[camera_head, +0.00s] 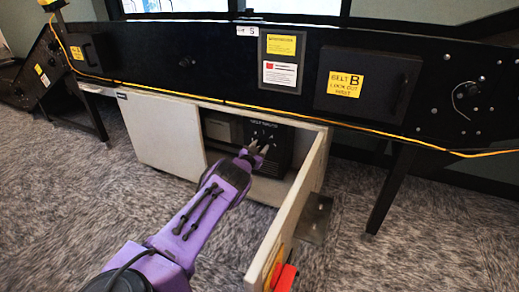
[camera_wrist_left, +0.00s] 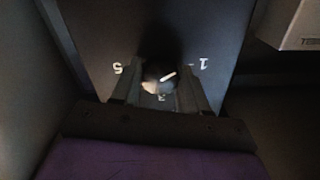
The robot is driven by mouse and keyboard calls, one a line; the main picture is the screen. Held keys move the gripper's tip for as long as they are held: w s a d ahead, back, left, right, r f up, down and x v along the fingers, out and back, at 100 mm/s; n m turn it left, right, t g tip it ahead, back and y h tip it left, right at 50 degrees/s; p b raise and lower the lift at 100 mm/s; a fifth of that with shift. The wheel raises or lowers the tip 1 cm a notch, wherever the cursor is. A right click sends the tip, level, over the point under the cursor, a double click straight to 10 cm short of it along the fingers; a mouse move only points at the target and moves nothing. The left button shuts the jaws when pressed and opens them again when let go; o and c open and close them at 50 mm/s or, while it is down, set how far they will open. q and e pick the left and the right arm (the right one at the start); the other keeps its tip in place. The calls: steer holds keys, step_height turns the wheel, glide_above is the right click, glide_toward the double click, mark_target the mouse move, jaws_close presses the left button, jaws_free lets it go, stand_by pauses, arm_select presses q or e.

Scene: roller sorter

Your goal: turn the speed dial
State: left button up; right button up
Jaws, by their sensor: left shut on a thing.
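The speed dial (camera_wrist_left: 158,78) is a round knob with a white pointer line, on a dark panel with the white marks 5, 3 and 1 around it. In the left wrist view the pointer slants up toward the 1. The panel is the front of a dark box (camera_head: 262,140) inside the open cabinet. My left gripper (camera_head: 257,151) reaches into the cabinet, and its fingers (camera_wrist_left: 160,92) are shut on the dial, one on each side. In the head view the gripper hides the dial. My right gripper is not in view.
The cabinet door (camera_head: 297,200) stands open just right of my left arm. The cabinet's closed left panel (camera_head: 163,132) is on the other side. The black conveyor frame (camera_head: 210,65) with a yellow cable runs above. A black leg (camera_head: 390,190) stands at right. Carpet is open in front.

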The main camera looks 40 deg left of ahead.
arm_select(q)
steer(key=shift+a+f+m, duration=0.1)
steer(key=shift+m, duration=0.7)
steer(key=shift+s+m+b, duration=0.1)
steer(key=shift+m+b, duration=0.55)
steer(key=shift+m, duration=1.65)
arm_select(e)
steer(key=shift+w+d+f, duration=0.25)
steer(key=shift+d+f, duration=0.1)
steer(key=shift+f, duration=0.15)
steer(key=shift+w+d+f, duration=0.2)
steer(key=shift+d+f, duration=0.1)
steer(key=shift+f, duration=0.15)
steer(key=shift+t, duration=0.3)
arm_select(q)
steer(key=o, duration=1.1)
steer(key=shift+c, duration=0.2)
